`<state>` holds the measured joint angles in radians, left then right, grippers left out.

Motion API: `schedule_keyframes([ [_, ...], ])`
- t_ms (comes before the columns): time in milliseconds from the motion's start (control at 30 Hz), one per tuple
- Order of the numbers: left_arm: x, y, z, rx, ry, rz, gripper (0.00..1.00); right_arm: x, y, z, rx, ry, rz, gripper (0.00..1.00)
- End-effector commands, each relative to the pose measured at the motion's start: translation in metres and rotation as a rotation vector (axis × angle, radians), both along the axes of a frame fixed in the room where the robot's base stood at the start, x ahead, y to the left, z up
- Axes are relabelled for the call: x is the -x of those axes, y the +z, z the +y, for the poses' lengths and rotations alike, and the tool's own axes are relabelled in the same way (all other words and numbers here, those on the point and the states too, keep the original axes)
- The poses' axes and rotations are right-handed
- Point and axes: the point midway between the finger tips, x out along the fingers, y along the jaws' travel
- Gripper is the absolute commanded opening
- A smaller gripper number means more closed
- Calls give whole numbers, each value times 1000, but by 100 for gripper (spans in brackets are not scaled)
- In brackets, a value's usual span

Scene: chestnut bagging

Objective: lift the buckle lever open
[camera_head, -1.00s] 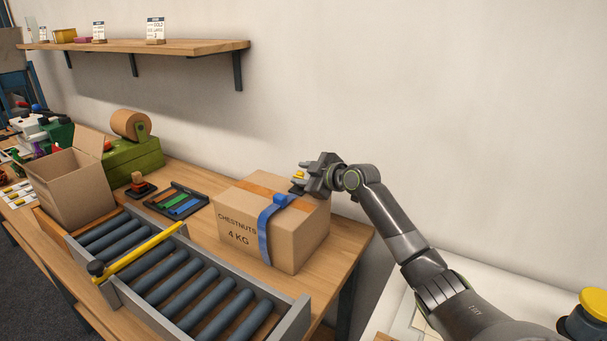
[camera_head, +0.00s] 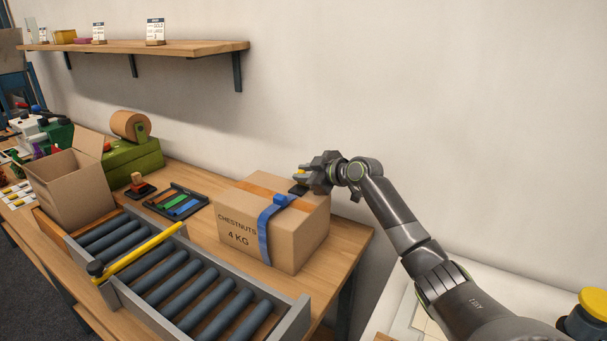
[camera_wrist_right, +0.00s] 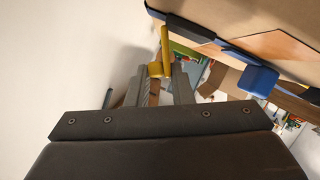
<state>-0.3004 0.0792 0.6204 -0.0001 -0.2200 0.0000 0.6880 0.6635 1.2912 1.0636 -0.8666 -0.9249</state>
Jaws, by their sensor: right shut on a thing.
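The cardboard box (camera_head: 255,225) marked "CHESTNUTS 4 KG" stands on the bench with a blue strap (camera_head: 263,237) around it. A blue block (camera_head: 281,200) sits on the strap on the box top, and shows in the right wrist view (camera_wrist_right: 258,80). A dark buckle part (camera_head: 298,189) lies on the top near the far edge. My right gripper (camera_head: 305,178) is at that far edge, shut on the yellow lever (camera_wrist_right: 165,45). In the wrist view the lever sticks out past the fingertips beside the box edge. Whether it still joins the buckle is hard to see. My left gripper is out of view.
A roller conveyor (camera_head: 190,285) with a yellow bar (camera_head: 140,255) lies in front of the box. A tray of coloured strips (camera_head: 178,203), a stamp (camera_head: 138,185) and an open carton (camera_head: 72,190) stand to the left. The wall is close behind.

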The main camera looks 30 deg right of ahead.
Motion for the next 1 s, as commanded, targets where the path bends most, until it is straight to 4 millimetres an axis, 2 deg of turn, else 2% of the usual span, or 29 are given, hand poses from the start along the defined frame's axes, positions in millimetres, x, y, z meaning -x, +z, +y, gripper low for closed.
schedule_keyframes([
  [67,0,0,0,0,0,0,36,-1,5,-2,4,-5,-10,0],
  [100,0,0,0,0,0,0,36,-1,5,-2,4,-5,-10,26],
  [200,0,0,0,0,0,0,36,-1,4,-2,4,-4,-10,36],
  [467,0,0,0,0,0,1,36,0,3,-1,3,-2,-7,36],
  [633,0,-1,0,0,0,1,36,8,5,-5,4,-4,-7,36],
  [767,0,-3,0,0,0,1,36,24,10,-11,7,-3,-6,36],
  [1000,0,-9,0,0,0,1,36,64,25,-26,10,-5,-6,36],
])
